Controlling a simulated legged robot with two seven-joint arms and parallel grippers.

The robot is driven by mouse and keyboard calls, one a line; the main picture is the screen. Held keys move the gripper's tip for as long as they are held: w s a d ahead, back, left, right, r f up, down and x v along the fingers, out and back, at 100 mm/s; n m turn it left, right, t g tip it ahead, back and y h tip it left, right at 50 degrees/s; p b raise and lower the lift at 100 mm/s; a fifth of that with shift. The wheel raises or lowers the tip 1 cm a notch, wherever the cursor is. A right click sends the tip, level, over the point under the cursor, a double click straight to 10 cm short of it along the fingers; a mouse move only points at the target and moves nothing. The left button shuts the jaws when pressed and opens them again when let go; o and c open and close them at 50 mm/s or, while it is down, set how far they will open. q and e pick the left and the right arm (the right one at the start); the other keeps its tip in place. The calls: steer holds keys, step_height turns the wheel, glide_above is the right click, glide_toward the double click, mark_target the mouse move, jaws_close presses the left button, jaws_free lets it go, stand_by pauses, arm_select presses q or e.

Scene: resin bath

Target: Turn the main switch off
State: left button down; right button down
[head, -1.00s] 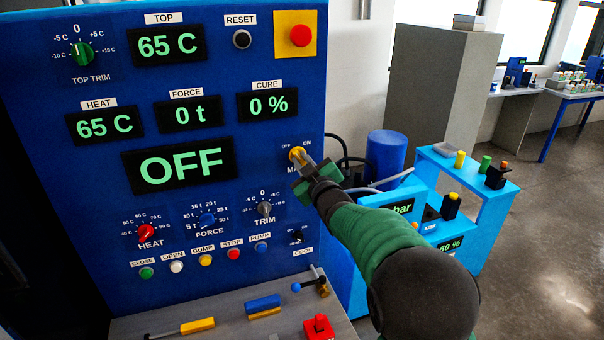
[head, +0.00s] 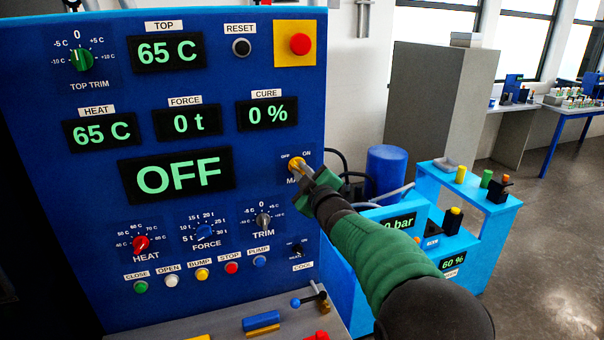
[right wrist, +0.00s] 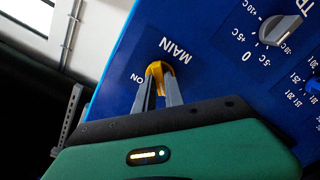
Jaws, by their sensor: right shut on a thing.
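The main switch (head: 293,163) is a small yellow knob on the right side of the blue control panel (head: 80,195), with OFF and ON labels above it. My right gripper (head: 299,171) is at the switch, coming from the lower right. In the right wrist view, the grey fingertips (right wrist: 157,88) are shut on the yellow switch (right wrist: 155,68), beside the MAIN and ON lettering. The fingers partly cover the knob, so its exact pointing is hard to tell. The large display (head: 178,175) reads OFF. My left gripper is not in view.
A red emergency button (head: 300,44) on a yellow plate is above the switch. The TRIM knob (head: 263,221) and a black COOL knob (head: 297,249) are below it. A light-blue unit (head: 470,205) stands to the right, behind my right arm.

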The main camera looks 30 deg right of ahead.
steer(key=c, duration=1.5)
jaws_free()
steer(key=shift+f, duration=0.3)
steer(key=shift+o, duration=0.3)
steer(key=shift+r, duration=0.1)
steer(key=b+v, duration=0.3)
steer(key=v, duration=1.3)
steer(key=shift+s+a, duration=0.25)
steer(key=shift+s, duration=0.05)
